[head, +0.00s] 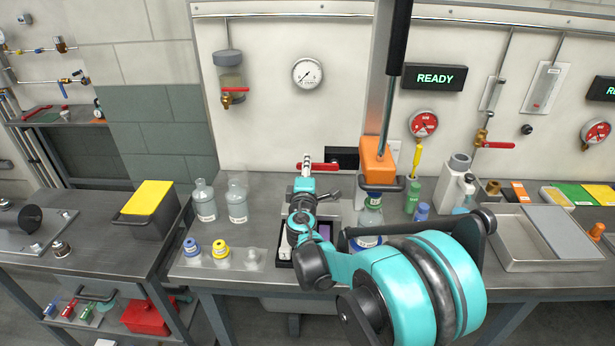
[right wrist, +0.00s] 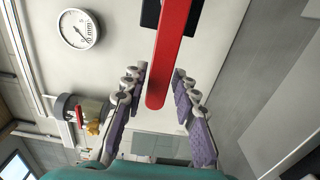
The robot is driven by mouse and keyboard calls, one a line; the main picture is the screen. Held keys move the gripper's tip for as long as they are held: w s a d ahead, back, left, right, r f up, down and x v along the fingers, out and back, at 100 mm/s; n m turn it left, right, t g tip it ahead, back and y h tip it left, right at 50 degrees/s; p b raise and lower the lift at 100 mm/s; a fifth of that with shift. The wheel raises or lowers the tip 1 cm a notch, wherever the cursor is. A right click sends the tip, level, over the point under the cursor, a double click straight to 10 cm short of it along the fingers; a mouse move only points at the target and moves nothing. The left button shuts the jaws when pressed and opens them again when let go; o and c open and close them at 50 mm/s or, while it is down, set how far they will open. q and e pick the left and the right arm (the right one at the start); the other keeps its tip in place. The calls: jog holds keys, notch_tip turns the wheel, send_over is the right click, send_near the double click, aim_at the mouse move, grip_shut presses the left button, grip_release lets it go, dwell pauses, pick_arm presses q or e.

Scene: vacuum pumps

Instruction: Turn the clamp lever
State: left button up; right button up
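A red lever (head: 329,166) sticks out to the left from a dark block (head: 345,155) low on the back wall, above the workbench. In the right wrist view the red lever (right wrist: 172,55) reaches down between the two fingers of my right gripper (right wrist: 160,75). The fingers are spread, with a gap on each side of the lever's rounded end, and I see no contact. In the head view my right gripper (head: 306,168) is at the lever's left end and partly covers it. My left gripper is not in view.
Clear bottles (head: 204,200) stand left of my right arm, behind blue and yellow capped jars (head: 221,250). An orange block (head: 376,160) with a tall black-gripped rod stands close right. A metal tray (head: 505,238) lies at the right. A gauge (head: 307,73) hangs on the wall above.

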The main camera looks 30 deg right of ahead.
jog(key=shift+s+r, duration=0.1)
jog(key=shift+r, duration=0.05)
jog(key=shift+v, duration=0.95)
jog(key=v, duration=0.6)
jog(key=shift+p, duration=0.4)
dwell(0.4)
